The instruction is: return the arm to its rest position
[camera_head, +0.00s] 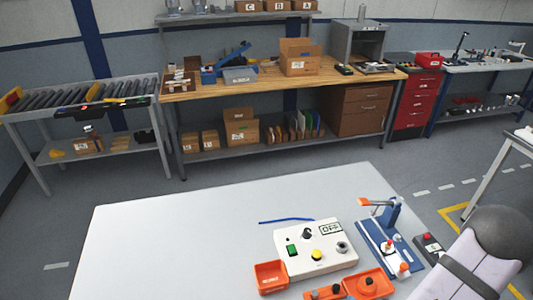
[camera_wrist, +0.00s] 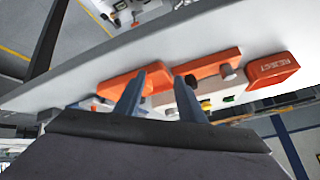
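In the wrist view the two blue-grey fingers of my gripper (camera_wrist: 159,90) stand apart, with no object visible held between them. Beyond the fingertips are orange trays on the white table (camera_wrist: 60,85), including a bin marked REJECT (camera_wrist: 272,68). In the head view my arm enters at the lower right, and my gripper is out of the picture there.
On the white table (camera_head: 160,240) are a control box (camera_head: 290,262), an orange bin (camera_head: 270,277), an orange tray (camera_head: 370,284), a blue fixture (camera_head: 375,240) with an orange handle and a dark switch box (camera_head: 428,246). A blue strip (camera_head: 286,220) lies behind. The table's left half is clear.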

